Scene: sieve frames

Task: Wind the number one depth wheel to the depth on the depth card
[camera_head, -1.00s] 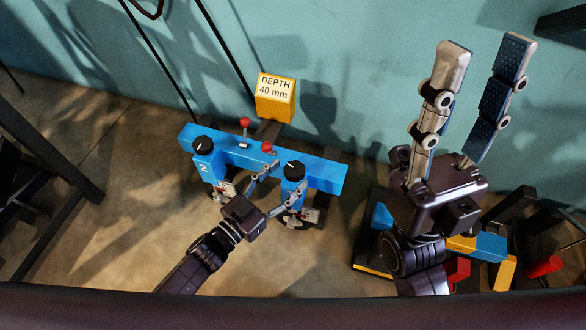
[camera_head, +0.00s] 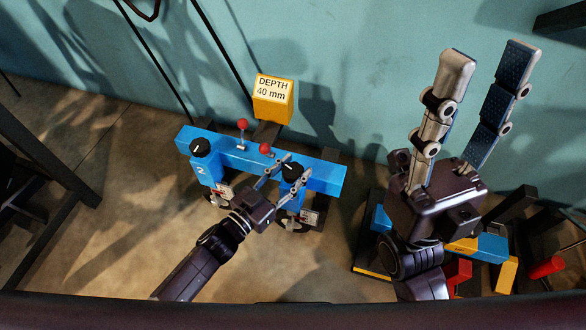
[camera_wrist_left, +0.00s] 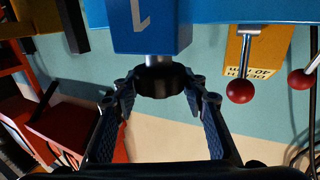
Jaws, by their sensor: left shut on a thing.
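The depth card (camera_head: 273,100) is a yellow block reading "DEPTH 40 mm", behind the blue frame (camera_head: 240,158). The number one depth wheel is a black knob (camera_head: 292,169) on the frame's right blue block. In the left wrist view the knob (camera_wrist_left: 160,80) sits on a silver shaft below the block marked 1 (camera_wrist_left: 150,28). My left gripper (camera_head: 283,172) is shut on this knob, one finger on each side; it also shows in the left wrist view (camera_wrist_left: 160,92). The small scale plate (camera_head: 310,216) is too small to read. My right gripper (camera_head: 488,60) is open, empty and raised at the right.
The number two wheel (camera_head: 200,147) is a similar black knob on the left block. Two red-balled levers (camera_head: 242,126) stand between the wheels. Blue, yellow and red parts (camera_head: 490,245) lie below my right gripper. A teal wall (camera_head: 350,70) stands behind.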

